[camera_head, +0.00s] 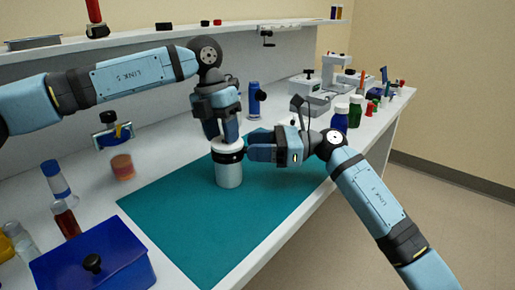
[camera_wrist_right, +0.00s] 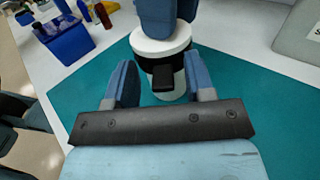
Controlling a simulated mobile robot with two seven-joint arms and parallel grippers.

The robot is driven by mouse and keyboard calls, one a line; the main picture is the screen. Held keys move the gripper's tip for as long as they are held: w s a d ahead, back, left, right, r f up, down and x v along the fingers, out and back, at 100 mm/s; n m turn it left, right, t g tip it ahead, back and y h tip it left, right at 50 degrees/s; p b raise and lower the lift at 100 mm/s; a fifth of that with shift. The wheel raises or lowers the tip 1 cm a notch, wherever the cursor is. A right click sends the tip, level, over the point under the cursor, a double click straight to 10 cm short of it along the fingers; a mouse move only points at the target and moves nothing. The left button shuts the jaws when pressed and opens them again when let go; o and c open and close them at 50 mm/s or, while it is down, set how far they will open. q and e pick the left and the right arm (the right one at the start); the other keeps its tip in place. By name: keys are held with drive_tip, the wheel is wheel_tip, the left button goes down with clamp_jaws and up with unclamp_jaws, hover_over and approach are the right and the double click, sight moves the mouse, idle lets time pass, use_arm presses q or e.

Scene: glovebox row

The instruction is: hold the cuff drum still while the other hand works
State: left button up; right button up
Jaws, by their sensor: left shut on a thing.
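The cuff drum (camera_head: 229,174) stands upright on the teal mat (camera_head: 165,215), a pale cylinder with a black band (camera_head: 229,156) and a white top (camera_head: 226,145). A black block (camera_wrist_right: 162,78) sticks out from the band toward my right wrist camera. My left gripper (camera_head: 227,137) points down from above and is shut on the cuff drum at its top; its fingers hide the grip point. My right gripper (camera_head: 250,147) comes in level from the right. In the right wrist view its two blue fingers (camera_wrist_right: 158,80) are spread, one either side of the block, with gaps showing.
A blue bottle (camera_head: 254,98) stands behind the drum. Jars (camera_head: 340,117) and a microscope (camera_head: 333,72) stand to the right. The mat's front is clear.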

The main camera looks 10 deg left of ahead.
use_arm(q)
drive_tip(key=shift+f, duration=0.25)
use_arm(e)
drive_tip(key=shift+d+f, duration=0.1)
drive_tip(key=shift+f, duration=0.1)
drive_tip(key=shift+w+d, duration=0.15)
drive_tip(key=shift+d, duration=0.2)
drive_tip(key=d, duration=0.7)
drive_tip(key=w+d, duration=0.1)
drive_tip(key=d, duration=0.3)
drive_tip(key=shift+r, duration=0.1)
use_arm(q)
drive_tip(key=o, duration=1.5)
use_arm(e)
drive_tip(key=shift+w, duration=0.1)
use_arm(q)
drive_tip(key=shift+o, duration=0.2)
drive_tip(key=shift+r, duration=0.1)
drive_tip(key=shift+r, duration=0.15)
